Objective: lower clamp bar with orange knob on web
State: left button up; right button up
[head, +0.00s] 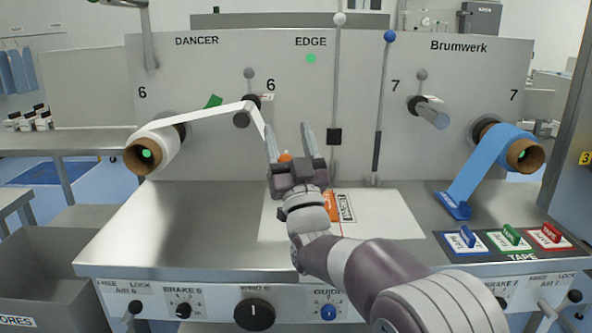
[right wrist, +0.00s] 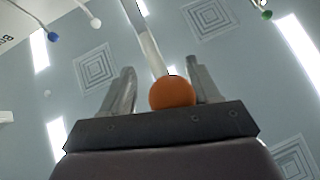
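The orange knob (head: 285,156) shows just behind my right gripper (head: 290,145), mostly hidden by it. In the right wrist view the orange knob (right wrist: 172,92) sits between the fingers of my right gripper (right wrist: 163,88), nearer the right finger. The fingers are apart, with a clear gap left of the knob. A pale strip (right wrist: 147,38) runs upward behind the knob; I cannot tell whether it is the clamp bar. The white web (head: 205,115) runs from the left roll over a small roller and down behind my gripper. My left gripper is not in view.
The white plate (head: 385,222) carries an orange-edged label (head: 334,206). Tall levers with a white knob (head: 339,19) and a blue knob (head: 390,36) stand behind. A blue roll (head: 493,155) and tape dispensers (head: 510,236) are at right. The left tabletop (head: 185,220) is clear.

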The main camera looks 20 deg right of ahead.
jog(key=b+v, duration=0.1)
jog(key=v, duration=0.7)
jog(key=shift+s, duration=0.45)
jog(key=shift+d, duration=0.1)
jog(key=s+d+f+b, duration=0.1)
jog(key=s+f+b, duration=0.1)
jog(key=f+b, duration=0.4)
jog(key=s+f+b, duration=0.2)
jog(key=f+b, duration=0.3)
jog(key=f, duration=0.3)
jog(key=shift+s+d+b, duration=0.35)
jog(key=shift+r, duration=0.1)
